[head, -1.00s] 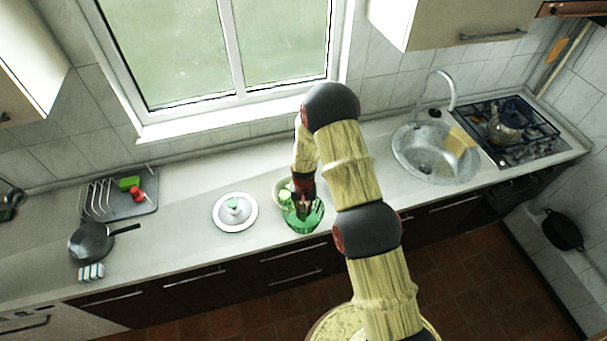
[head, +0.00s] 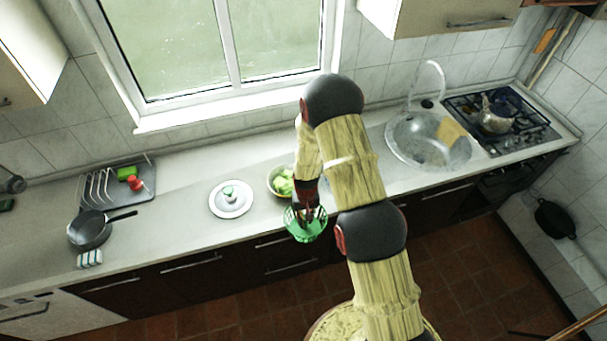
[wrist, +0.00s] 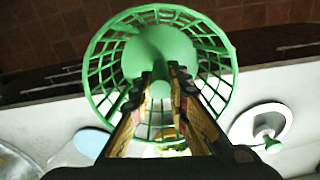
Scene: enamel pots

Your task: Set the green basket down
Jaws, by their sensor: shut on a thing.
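The green basket (head: 293,226) is an open lattice bowl, held by my gripper (head: 310,207) at the counter's front edge. In the head view it overlaps the edge and the dark drawer fronts. In the wrist view the basket (wrist: 103,82) fills the upper middle, with its round solid centre towards the fingertips (wrist: 160,80). My gripper's fingers are shut on it; the exact contact is hard to see. Beyond the basket, the floor and cabinet fronts show through its lattice. Its height over the counter cannot be told.
A bowl with light green pieces (head: 284,184) stands just behind the basket. A white lid with a green knob (head: 231,199) lies to its left. Counter (head: 180,215) between pan and lid is clear.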

